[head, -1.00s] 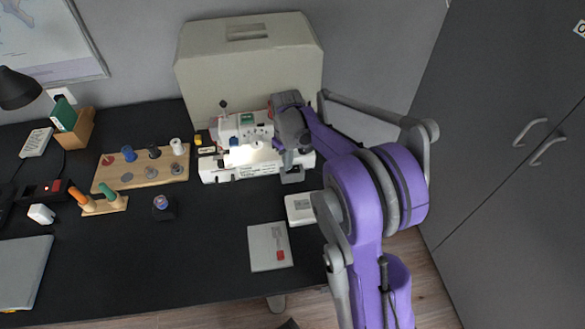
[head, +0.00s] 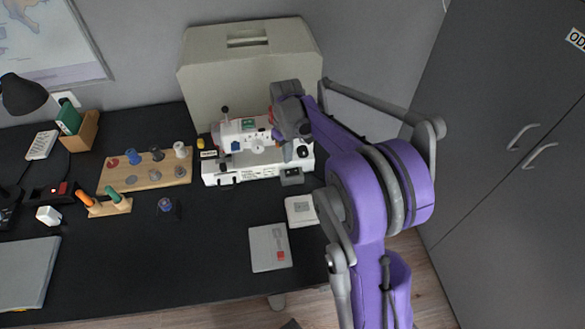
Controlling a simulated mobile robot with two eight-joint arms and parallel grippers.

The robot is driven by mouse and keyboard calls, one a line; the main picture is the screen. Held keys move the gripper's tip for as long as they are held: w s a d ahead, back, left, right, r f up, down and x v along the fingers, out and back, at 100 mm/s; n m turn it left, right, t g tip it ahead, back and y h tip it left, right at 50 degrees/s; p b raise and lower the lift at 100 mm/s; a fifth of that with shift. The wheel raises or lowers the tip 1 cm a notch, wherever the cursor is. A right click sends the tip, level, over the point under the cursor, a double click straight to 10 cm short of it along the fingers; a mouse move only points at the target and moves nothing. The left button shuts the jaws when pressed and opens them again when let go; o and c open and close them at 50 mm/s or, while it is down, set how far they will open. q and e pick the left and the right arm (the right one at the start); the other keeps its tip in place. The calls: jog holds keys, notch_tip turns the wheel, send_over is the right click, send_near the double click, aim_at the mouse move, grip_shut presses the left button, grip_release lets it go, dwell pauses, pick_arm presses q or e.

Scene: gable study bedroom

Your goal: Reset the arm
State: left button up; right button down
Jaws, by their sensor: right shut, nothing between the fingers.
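My right arm comes in from the lower right and reaches over the right part of the black desk. My right gripper (head: 292,132) is shut and empty. In the picture it overlaps the right part of the white sewing machine (head: 240,165); I cannot tell whether it touches the machine. Part of the machine's right side is hidden behind the gripper. My left gripper is not in view.
A large beige cover (head: 225,72) stands behind the machine. A wooden spool board (head: 146,176) stands to its left. A grey booklet (head: 268,246) and a white box (head: 301,211) lie in front. Dark cabinets (head: 510,130) stand at the right. The desk's front middle (head: 180,270) is clear.

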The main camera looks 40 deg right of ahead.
jog(key=shift+r, duration=0.7)
jog(key=s+a+r+t+p, duration=0.25)
jog(key=s+a+r, duration=0.35)
jog(key=s+a, duration=0.45)
jog(key=s+a+f+t, duration=0.2)
jog(key=s+a+t, duration=0.1)
jog(key=s+a, duration=0.5)
jog(key=shift+s+a, duration=0.3)
jog(key=shift+s, duration=0.05)
jog(key=shift+s+d+f, duration=0.1)
jog(key=shift+s, duration=0.05)
